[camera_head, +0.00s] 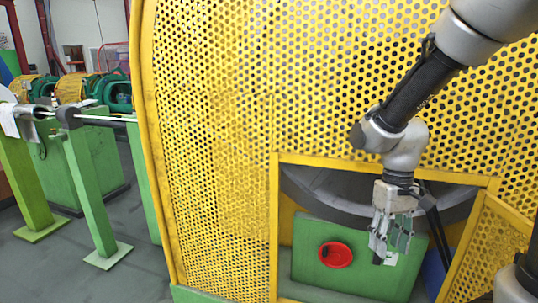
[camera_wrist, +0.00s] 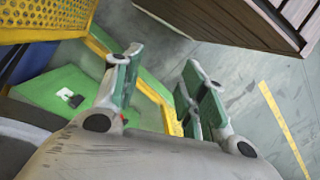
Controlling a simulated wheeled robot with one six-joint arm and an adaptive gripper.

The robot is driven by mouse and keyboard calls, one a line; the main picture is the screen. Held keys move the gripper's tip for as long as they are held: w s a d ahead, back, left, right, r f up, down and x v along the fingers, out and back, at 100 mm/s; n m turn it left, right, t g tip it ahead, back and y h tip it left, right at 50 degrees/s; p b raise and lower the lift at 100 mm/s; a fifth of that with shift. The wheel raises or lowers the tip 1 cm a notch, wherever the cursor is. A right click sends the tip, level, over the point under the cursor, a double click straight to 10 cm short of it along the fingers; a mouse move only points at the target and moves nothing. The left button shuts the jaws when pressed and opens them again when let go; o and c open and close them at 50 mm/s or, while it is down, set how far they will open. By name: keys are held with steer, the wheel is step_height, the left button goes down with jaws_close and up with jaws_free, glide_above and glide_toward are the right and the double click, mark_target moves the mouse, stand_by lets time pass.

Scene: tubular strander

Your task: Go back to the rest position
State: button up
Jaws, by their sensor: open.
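My gripper (camera_head: 391,240) hangs downward in front of the opening in the yellow perforated guard (camera_head: 215,110) in the head view. Its two fingers are apart and nothing shows between them. In the wrist view my gripper (camera_wrist: 158,95) also shows spread fingers with green inner faces. The arm reaches in from the upper right of the head view, bent at the elbow.
An open yellow mesh door (camera_head: 490,250) stands at the right. Green stands (camera_head: 90,190) are at the left. A slatted brown object (camera_wrist: 235,20) and grey floor show in the wrist view.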

steer(key=s+d+r+m+t, duration=0.1)
steer(key=s+d+r+t, duration=0.2)
steer(key=r, duration=0.4)
steer(key=s+d+r+m+t, duration=0.1)
steer(key=s+d+r+t, duration=0.2)
steer(key=s+d+r, duration=0.2)
step_height(320, 180, up, 3)
steer(key=shift+s+d+f+t, duration=0.15)
steer(key=shift+d+t, duration=0.15)
steer(key=shift+d, duration=0.3)
stand_by(0.4)
